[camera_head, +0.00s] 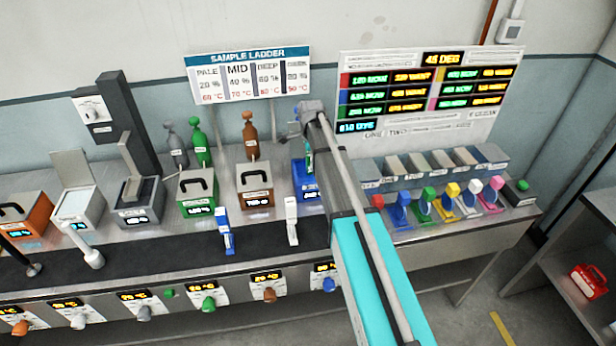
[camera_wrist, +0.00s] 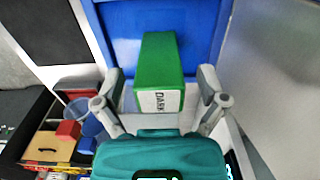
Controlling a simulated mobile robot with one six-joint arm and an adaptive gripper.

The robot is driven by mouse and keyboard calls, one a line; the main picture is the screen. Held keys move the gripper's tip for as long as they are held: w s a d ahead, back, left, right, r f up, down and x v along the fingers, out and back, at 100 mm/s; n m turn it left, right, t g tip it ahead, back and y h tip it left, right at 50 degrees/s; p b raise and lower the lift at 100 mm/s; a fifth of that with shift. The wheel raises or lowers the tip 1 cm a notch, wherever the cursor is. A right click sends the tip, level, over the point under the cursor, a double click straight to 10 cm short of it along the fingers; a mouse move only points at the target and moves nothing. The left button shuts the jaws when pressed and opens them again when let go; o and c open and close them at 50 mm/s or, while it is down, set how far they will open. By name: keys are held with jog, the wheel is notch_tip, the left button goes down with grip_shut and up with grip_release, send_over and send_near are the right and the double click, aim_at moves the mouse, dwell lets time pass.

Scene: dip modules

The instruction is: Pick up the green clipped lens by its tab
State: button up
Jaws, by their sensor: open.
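A green block with a white label reading DARK (camera_wrist: 160,65) stands between the fingers of my gripper (camera_wrist: 160,88) in the wrist view. My gripper is open, with a gap on each side of the block. In the head view my gripper (camera_head: 308,120) is over the blue unit (camera_head: 304,182), and a narrow green piece shows beside it.
Green (camera_head: 198,195) and brown (camera_head: 255,187) boxes with handles stand left of the blue unit. A blue clip-like piece (camera_head: 224,232) and a white one (camera_head: 291,222) stand on the dark strip in front. Tall bottles stand behind the boxes. A blue panel (camera_wrist: 205,25) lies close behind the DARK block.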

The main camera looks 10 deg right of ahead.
grip_shut()
dwell(0.6)
jog(key=shift+r, duration=0.1)
notch_tip(320, 180, up, 10)
jog(key=p, duration=1)
dwell(0.7)
